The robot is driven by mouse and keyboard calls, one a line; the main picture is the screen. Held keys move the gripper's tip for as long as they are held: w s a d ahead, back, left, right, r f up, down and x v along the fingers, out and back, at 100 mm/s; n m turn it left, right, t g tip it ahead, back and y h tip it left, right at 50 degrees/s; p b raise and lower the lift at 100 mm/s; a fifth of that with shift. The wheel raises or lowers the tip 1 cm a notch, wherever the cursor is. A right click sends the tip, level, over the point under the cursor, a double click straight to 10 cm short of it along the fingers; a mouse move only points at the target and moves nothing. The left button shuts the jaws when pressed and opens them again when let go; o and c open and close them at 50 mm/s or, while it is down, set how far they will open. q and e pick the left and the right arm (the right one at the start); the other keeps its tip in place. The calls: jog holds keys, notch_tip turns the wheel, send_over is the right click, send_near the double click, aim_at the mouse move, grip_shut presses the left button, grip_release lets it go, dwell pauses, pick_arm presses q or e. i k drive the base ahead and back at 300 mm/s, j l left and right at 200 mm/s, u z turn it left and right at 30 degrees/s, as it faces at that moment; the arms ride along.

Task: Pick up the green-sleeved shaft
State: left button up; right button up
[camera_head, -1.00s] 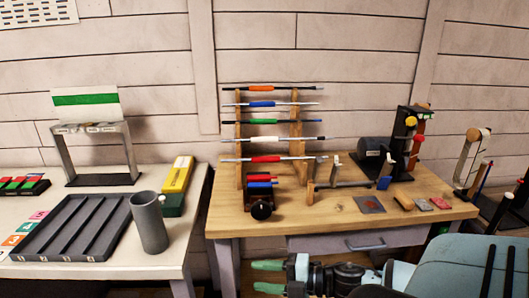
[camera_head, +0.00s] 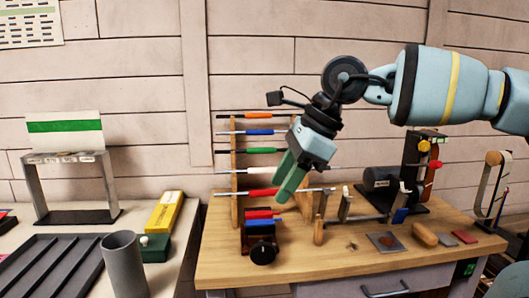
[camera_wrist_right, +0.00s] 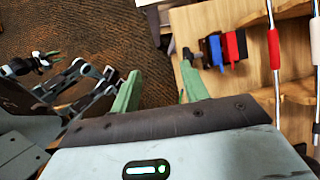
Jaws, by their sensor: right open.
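The green-sleeved shaft (camera_head: 262,150) lies level across the wooden rack, third from the top, below the blue-sleeved shaft. Its right end is hidden behind my right gripper. My right gripper (camera_head: 281,192) is raised in front of the rack's right side, pointing down and left. Its green fingers are apart, with nothing between them, in front of the lower shafts. In the right wrist view the open fingers (camera_wrist_right: 160,68) are empty; the green sleeve does not show there.
The rack also holds orange (camera_head: 258,115), blue (camera_head: 260,132), white (camera_head: 258,170) and red (camera_head: 262,193) sleeved shafts, closely spaced. A vise-like block (camera_head: 262,250) stands in front. A grey cup (camera_head: 125,265) and slotted tray (camera_head: 50,270) are on the left table.

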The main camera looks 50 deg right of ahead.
aim_at(263, 150)
jog(key=i+l, duration=0.3)
jog(key=l, duration=0.15)
jog(key=i+l, duration=0.65)
jog(key=l, duration=0.25)
